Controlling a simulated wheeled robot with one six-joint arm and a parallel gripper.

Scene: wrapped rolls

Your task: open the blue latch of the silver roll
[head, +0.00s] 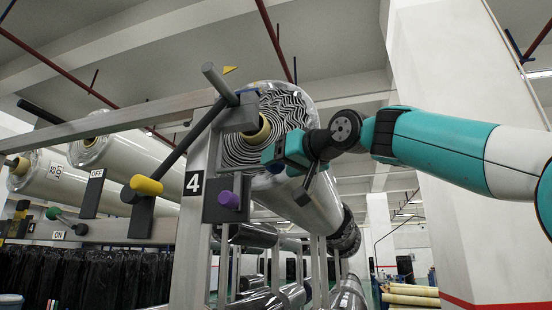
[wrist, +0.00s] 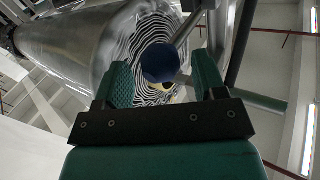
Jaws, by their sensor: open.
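The silver roll (head: 318,205) hangs behind the frame, its end face marked with black and white wavy lines. In the wrist view the roll (wrist: 75,48) fills the upper left. The blue latch (wrist: 160,62) shows there as a round blue end between my two teal fingers, in front of the wavy face. In the head view only a small blue part (head: 275,168) shows beside my gripper; the rest is hidden. My gripper (head: 268,154) is open at the roll's end, with its fingers (wrist: 162,78) on either side of the latch. Contact cannot be told.
More wrapped rolls lie left and below. A white pillar (head: 445,75) stands at right.

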